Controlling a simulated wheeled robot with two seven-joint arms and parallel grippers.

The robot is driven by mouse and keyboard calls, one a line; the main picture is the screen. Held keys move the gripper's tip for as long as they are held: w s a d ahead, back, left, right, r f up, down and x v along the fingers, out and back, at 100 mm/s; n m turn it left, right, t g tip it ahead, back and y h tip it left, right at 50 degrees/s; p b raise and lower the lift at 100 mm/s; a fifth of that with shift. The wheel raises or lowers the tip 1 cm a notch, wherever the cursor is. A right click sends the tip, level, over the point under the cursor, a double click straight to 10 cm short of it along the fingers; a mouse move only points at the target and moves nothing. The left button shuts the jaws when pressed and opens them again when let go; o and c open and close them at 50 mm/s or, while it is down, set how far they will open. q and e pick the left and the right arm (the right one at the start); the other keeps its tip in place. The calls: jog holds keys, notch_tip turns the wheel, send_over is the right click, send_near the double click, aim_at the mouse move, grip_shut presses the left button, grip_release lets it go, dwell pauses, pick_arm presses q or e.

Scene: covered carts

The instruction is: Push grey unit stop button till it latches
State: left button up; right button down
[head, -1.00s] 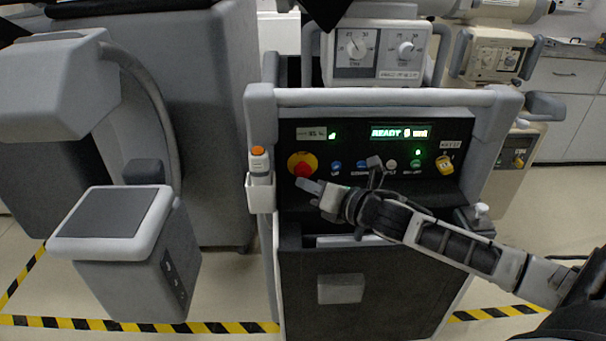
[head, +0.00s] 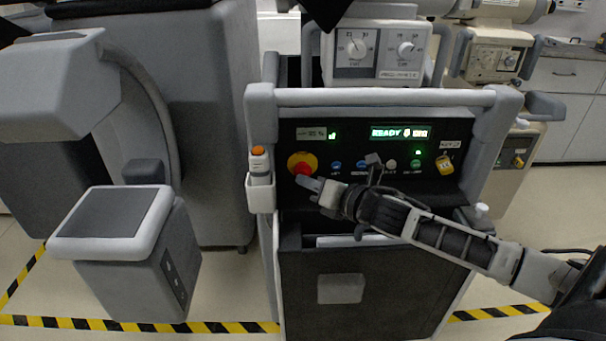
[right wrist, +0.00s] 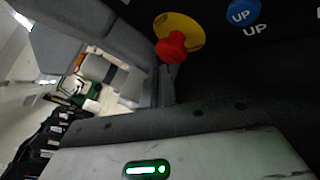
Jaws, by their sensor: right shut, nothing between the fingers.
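The grey unit (head: 385,97) stands in the middle of the head view with a dark control panel. Its stop button (head: 301,169) is a red mushroom head on a round yellow plate at the panel's left. The red head also shows in the right wrist view (right wrist: 172,47), standing out from the plate. My right gripper (head: 305,182) is shut and empty. Its tips are just below and right of the red head; whether they touch it I cannot tell. My left gripper is not in view.
A blue UP button (right wrist: 243,12) sits right of the stop button. A yellow key switch (head: 445,165) is at the panel's right, and a lit display (head: 400,132) reads READY. A holder with an orange-topped bottle (head: 259,160) hangs on the unit's left side.

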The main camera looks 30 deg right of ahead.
jog(key=shift+w+d, duration=0.25)
jog(key=shift+w, duration=0.15)
jog(key=shift+s+a+r, duration=0.1)
jog(key=shift+s, duration=0.05)
dwell(0.4)
jog(key=shift+s+a+p, duration=0.35)
jog(key=shift+s+p, duration=0.05)
jog(key=shift+s, duration=0.25)
jog(key=shift+s+a+p, duration=0.3)
jog(key=shift+s+a, duration=0.15)
jog(key=shift+s, duration=0.25)
jog(key=shift+s+a+p, duration=0.3)
jog(key=shift+s+a, duration=0.1)
jog(key=shift+s, duration=0.35)
jog(key=shift+s+a+p, duration=0.3)
jog(key=shift+s+a, duration=0.15)
jog(key=shift+s, duration=0.25)
